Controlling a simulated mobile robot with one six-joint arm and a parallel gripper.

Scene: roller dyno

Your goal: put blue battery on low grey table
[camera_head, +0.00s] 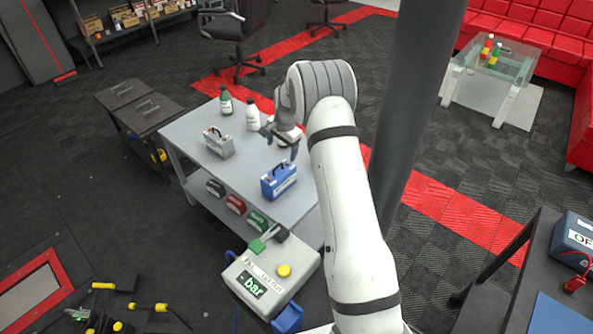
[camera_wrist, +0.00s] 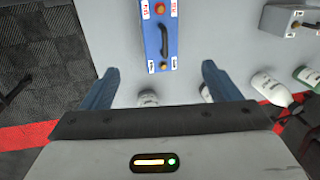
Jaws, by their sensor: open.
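The blue battery (camera_head: 279,180) stands upright on the front right part of the low grey table (camera_head: 185,138). In the wrist view the blue battery (camera_wrist: 172,40) shows its top, with a black handle and a red terminal. My gripper (camera_head: 288,148) is open and empty, just behind and above the battery. In the wrist view the fingertips of my gripper (camera_wrist: 160,70) are spread wider than the battery, whose near end lies between them in the picture. I see no contact.
A grey battery (camera_head: 218,143), a green bottle (camera_head: 226,102) and a white bottle (camera_head: 252,116) stand on the same table. A grey box marked "bar" (camera_head: 268,280) stands in front. A dark pillar (camera_head: 412,100) rises right of my arm. Some tabletop between the batteries is bare.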

